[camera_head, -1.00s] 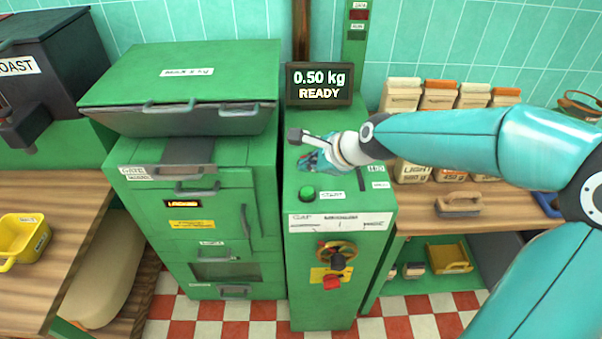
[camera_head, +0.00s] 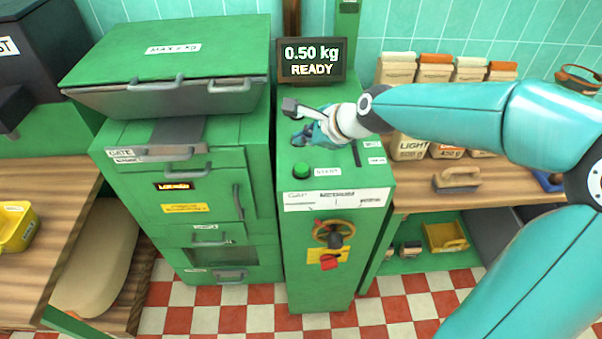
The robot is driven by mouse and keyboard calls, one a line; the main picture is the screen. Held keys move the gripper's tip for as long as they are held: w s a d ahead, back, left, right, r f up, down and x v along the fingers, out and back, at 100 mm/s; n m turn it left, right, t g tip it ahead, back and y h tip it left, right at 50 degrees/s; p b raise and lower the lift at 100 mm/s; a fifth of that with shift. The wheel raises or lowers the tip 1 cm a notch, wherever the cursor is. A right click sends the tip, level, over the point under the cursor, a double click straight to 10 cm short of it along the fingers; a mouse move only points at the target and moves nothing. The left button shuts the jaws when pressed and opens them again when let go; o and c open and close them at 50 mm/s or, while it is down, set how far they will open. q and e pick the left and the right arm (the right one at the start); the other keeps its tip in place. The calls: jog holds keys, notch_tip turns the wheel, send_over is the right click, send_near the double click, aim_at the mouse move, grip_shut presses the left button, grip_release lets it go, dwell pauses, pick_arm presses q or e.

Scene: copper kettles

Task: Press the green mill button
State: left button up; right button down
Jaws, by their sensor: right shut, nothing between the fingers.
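The green mill button (camera_head: 301,170) is a round knob on top of the green mill column (camera_head: 318,240), left of a START label. A screen (camera_head: 312,62) behind it reads 0.50 kg READY. My right gripper (camera_head: 290,106) is shut and empty. In the picture it lies above the button and in front of the screen, apart from the button. The arm comes in from the right. My left gripper is not in view.
A large green machine with a lid (camera_head: 170,60) stands left of the column. Several bags (camera_head: 412,145) and a brush (camera_head: 457,178) are on the wooden counter at right. A yellow bin (camera_head: 15,230) is at far left.

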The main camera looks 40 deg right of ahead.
jog(key=b, duration=0.3)
send_over(303, 169)
notch_tip(303, 169, down, 4)
jog(key=shift+f, duration=0.1)
jog(key=shift+f+b, duration=0.6)
jog(key=shift+f, duration=0.15)
jog(key=shift+f, duration=0.1)
dwell(0.5)
jog(key=shift+f, duration=0.25)
jog(key=shift+f+b, duration=0.55)
dwell(0.7)
jog(key=shift+r, duration=0.15)
jog(key=shift+r+p, duration=0.85)
jog(key=shift+p, duration=0.2)
